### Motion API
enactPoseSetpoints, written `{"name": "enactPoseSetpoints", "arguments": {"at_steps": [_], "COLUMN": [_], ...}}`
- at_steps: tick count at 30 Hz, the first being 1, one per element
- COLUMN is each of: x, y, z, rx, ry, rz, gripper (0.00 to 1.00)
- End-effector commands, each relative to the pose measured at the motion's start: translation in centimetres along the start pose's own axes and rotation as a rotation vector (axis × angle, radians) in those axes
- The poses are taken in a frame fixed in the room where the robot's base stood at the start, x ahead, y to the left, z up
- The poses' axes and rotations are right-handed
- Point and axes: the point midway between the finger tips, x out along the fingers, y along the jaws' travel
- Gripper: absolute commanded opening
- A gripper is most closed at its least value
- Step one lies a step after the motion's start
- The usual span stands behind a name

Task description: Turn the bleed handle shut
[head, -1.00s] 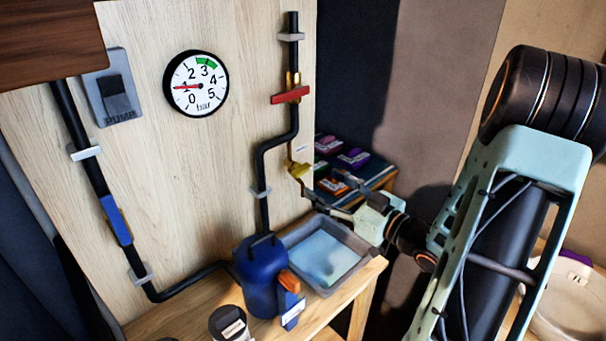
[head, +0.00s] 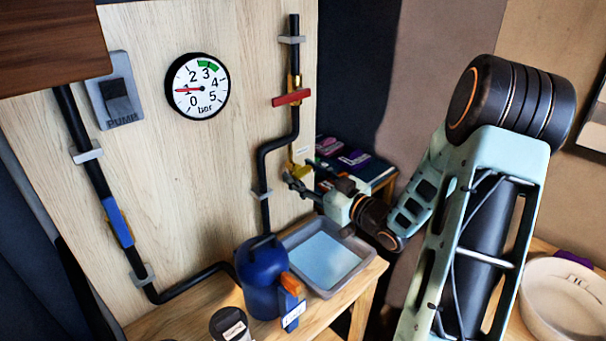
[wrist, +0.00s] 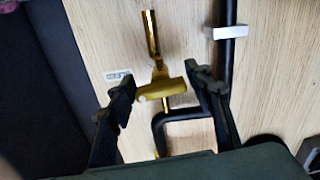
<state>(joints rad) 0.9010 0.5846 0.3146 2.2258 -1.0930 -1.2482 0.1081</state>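The bleed handle is a yellow lever (wrist: 163,90) on a brass fitting on the wooden panel. In the wrist view it lies crosswise between my gripper's two fingers, its ends very close to them. Whether they touch I cannot tell. My gripper (wrist: 158,82) is open around it. In the head view the yellow handle (head: 300,172) is small and partly hidden by my gripper (head: 292,183), which reaches in from the right. A small label (wrist: 119,76) sits beside the fitting. The round gauge (head: 197,86) has its red needle near 1 bar.
A red-handled valve (head: 291,97) sits higher on the black pipe. A blue handle (head: 118,222) is on the left pipe, below the pump switch (head: 117,98). A grey tray (head: 353,257) and blue canister (head: 262,279) stand below on the wooden bench.

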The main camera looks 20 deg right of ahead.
Motion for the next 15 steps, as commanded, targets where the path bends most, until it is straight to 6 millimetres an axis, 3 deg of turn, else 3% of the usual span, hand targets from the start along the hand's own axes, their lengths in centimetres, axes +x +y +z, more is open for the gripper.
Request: {"name": "enactPoseSetpoints", "arguments": {"at_steps": [8,15], "x": [-0.03,-0.03], "y": [0.01,-0.04], "z": [-0.01,-0.22], "rx": [0.000,0.106], "ry": [0.000,0.000], "rz": [0.000,0.000], "gripper": [0.15,0.15]}}
